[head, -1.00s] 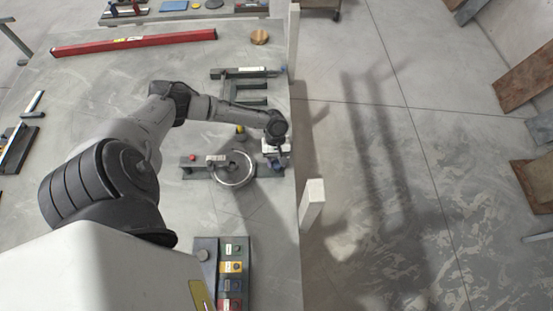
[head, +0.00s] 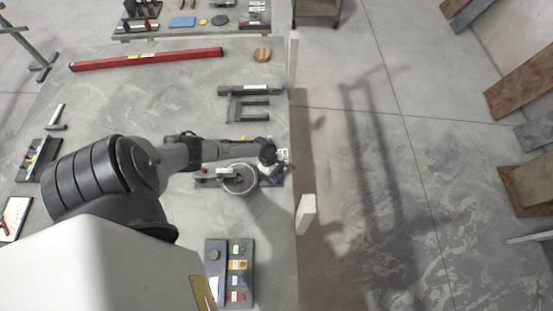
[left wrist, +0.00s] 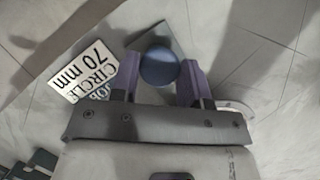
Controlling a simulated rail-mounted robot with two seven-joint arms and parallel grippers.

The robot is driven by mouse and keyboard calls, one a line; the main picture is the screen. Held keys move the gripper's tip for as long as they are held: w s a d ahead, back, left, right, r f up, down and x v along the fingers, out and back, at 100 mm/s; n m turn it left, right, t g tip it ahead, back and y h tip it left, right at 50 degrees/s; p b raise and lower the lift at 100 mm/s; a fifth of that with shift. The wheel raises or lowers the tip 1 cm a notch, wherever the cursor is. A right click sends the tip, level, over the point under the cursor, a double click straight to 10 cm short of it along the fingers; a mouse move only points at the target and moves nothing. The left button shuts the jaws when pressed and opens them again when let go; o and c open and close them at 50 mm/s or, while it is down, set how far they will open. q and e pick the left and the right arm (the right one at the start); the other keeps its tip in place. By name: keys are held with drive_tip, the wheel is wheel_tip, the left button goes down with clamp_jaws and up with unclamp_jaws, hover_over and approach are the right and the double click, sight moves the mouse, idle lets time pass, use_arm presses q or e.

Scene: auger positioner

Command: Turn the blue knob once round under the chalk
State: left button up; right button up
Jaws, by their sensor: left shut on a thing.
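The blue knob (left wrist: 159,67) is a round, dark blue cap, seen from above between the purple fingers of my left gripper (left wrist: 160,80) in the left wrist view. The fingers are shut on its sides. In the head view my left gripper (head: 270,164) is over the right end of a dark fixture and hides the knob there. A round, pale-rimmed disc (head: 239,179) sits on the fixture, left of the gripper. I cannot make out the chalk. My right gripper is in neither view.
A "70 mm CIRCLE JOB" card (left wrist: 82,73) lies beside the knob. A green-grey frame (head: 249,103) stands behind the fixture, and a red bar (head: 146,59) lies farther back. A tray of coloured blocks (head: 238,272) is in front. A white post (head: 306,214) stands at the table's right edge.

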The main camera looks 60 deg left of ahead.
use_arm(q)
drive_tip(key=shift+r+n+t+p, duration=0.15)
drive_tip(key=shift+n+t+p, duration=0.15)
drive_tip(key=shift+n+p, duration=0.35)
drive_tip(key=shift+n, duration=0.25)
drive_tip(key=o, duration=0.9)
drive_tip(key=shift+s, duration=0.1)
drive_tip(key=shift+a+r+p, duration=0.1)
drive_tip(key=shift+r+p, duration=0.1)
drive_tip(key=shift+p, duration=0.1)
drive_tip(key=p+v, duration=0.2)
drive_tip(key=v, duration=1.1)
drive_tip(key=shift+s+r+p, duration=0.1)
drive_tip(key=shift+p, duration=0.25)
